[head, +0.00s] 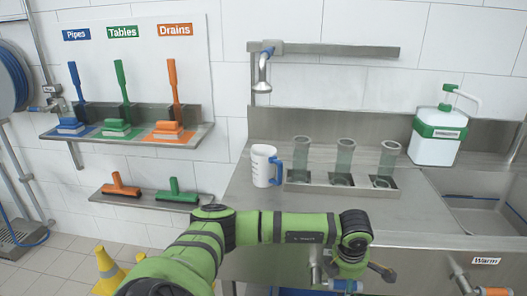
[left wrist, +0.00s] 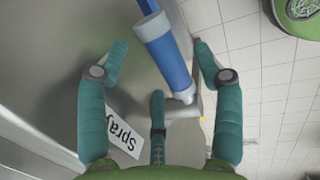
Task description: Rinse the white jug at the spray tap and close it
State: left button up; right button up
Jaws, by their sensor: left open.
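The white jug (head: 262,165) with a blue handle stands upright on the steel counter, left of the clear cylinders. A spout with a blue part (head: 264,70) hangs above and behind it; I see no water stream. In the left wrist view, a blue lever handle (left wrist: 165,58) lies between the teal fingers of my left gripper (left wrist: 159,50), beside a "Spray" label (left wrist: 123,131). The gripper is open; I cannot tell whether any finger touches the lever. In the head view my left gripper (head: 350,268) is low at the counter front, partly cut off. My right gripper is not in view.
Several clear cylinders (head: 345,155) stand in a tray right of the jug. A white and green pump bottle (head: 437,135) and sinks (head: 490,198) are further right. A "Warm" label (head: 486,261) is on the front.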

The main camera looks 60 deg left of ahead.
pick_arm(q)
jog(key=v, duration=1.2)
